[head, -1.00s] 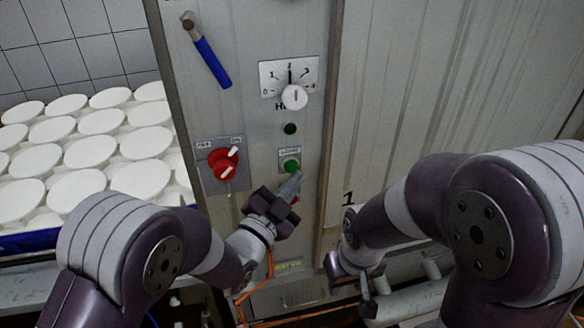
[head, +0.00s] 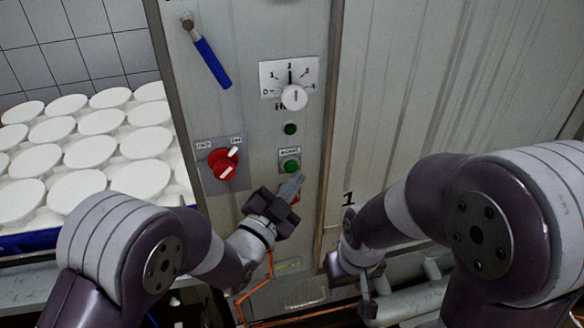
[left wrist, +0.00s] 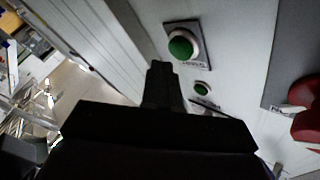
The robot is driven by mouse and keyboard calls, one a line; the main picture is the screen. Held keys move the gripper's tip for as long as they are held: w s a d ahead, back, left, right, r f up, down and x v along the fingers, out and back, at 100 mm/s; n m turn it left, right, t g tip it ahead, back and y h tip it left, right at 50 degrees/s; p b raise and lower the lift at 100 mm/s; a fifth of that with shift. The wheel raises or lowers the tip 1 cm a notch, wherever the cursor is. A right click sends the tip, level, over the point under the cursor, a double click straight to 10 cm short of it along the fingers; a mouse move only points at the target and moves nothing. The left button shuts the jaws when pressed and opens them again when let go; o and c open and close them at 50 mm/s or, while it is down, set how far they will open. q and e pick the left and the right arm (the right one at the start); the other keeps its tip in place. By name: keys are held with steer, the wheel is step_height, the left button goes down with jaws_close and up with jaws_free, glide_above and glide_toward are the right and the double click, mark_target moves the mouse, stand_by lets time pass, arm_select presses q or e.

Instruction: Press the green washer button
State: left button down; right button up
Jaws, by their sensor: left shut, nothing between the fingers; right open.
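The green button (head: 290,166) sits on a small labelled plate on the grey metal panel. It also shows in the left wrist view (left wrist: 182,46), near the top, on its square plate. My left gripper (head: 296,180) is shut and empty, with its fingertips just below and right of the button in the head view. In the left wrist view the dark fingers (left wrist: 160,70) end just below and left of the button; I cannot tell whether they touch anything. A red part (head: 296,198) is mostly hidden behind the fingers. My right gripper (head: 368,283) is open, low and right of the panel.
Above the button are a small green light (head: 290,129) and a white dial (head: 294,97). A red rotary switch (head: 224,163) is to the left, and a blue-handled lever (head: 212,62) is higher up. White round moulds (head: 82,191) stand at the far left.

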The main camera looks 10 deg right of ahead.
stand_by(0.6)
arm_select(q)
steer(key=shift+w+b, duration=0.35)
steer(key=shift+w, duration=0.1)
steer(key=shift+w, duration=0.45)
stand_by(0.6)
steer(key=shift+s+b, duration=0.1)
steer(key=shift+b, duration=0.2)
steer(key=shift+s, duration=0.8)
